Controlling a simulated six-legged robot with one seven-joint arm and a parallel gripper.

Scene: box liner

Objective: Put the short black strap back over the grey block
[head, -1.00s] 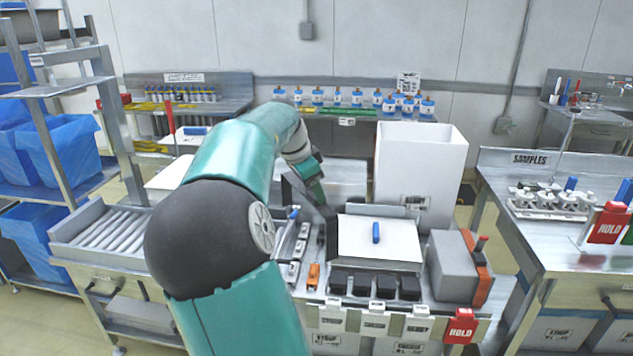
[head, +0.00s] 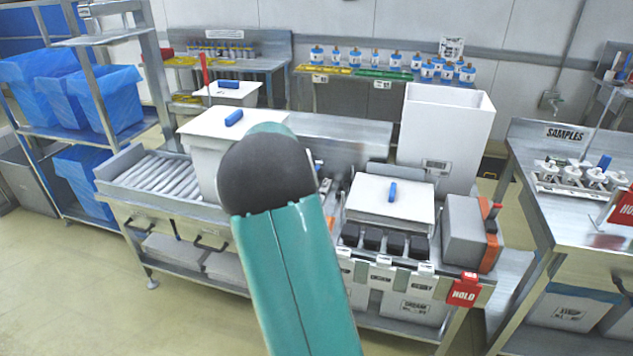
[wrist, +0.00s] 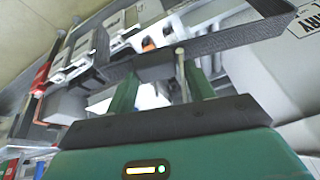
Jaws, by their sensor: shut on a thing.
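A black strap (wrist: 235,35) runs across the wrist view as a long dark band. My gripper (wrist: 157,70) is shut on the strap, with a dark part of it between the green fingertips. No black strap is visible over this block. My own arm hides my gripper in the head view.
Left of the grey block are a white-lidded box (head: 390,203) with a blue handle and several black blocks (head: 395,243). A tall white bin (head: 445,135) stands behind. A red HOLD tag (head: 464,290) hangs in front. The left floor is clear.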

